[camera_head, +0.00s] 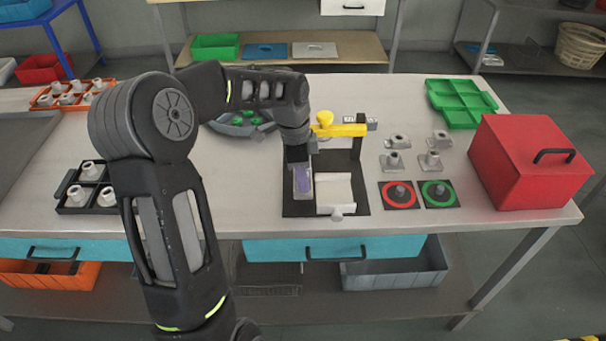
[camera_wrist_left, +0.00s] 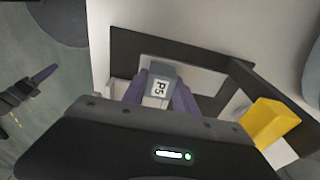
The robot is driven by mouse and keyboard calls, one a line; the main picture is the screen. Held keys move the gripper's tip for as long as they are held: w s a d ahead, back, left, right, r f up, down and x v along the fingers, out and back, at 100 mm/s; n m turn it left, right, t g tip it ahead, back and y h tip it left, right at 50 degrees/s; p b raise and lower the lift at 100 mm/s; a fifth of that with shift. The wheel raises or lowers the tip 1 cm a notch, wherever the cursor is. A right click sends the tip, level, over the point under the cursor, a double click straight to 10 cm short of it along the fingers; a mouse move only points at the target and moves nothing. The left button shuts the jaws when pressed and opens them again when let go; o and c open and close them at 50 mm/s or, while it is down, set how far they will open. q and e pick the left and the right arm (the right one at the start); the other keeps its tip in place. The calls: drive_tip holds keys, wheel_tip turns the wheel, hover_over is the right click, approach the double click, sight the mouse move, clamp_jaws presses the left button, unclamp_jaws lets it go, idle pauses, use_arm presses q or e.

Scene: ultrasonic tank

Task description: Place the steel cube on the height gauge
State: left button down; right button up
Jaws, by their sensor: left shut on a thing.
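The steel cube (camera_wrist_left: 159,86), a grey block marked P5, is between the purple fingers of my left gripper (camera_wrist_left: 160,92) in the left wrist view. That gripper is shut on it. In the head view my left gripper (camera_head: 302,180) points down over the left part of the height gauge (camera_head: 290,210), and the cube is hidden there. The gauge has a black base, a pale block, a dark post and a yellow arm (camera_head: 345,130). The base also shows in the left wrist view (camera_wrist_left: 125,48). A dark gripper with a purple finger, apparently my right one (camera_wrist_left: 35,85), shows at the left edge; its opening is unclear.
Red (camera_head: 400,203) and green (camera_head: 438,201) ringed pads lie right of the gauge, with several grey fittings behind them. A red box (camera_head: 530,165) and a green tray (camera_head: 462,104) stand farther right. A black tray (camera_head: 70,208) of fittings is at left.

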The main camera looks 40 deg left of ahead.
use_arm(q)
drive_tip(key=c, duration=1)
unclamp_jaws()
drive_tip(key=shift+f, duration=0.15)
drive_tip(key=shift+o, duration=0.2)
wheel_tip(320, 180, up, 12)
drive_tip(key=a+b, duration=0.1)
drive_tip(key=shift+s, duration=0.45)
drive_tip(key=shift+a, duration=0.1)
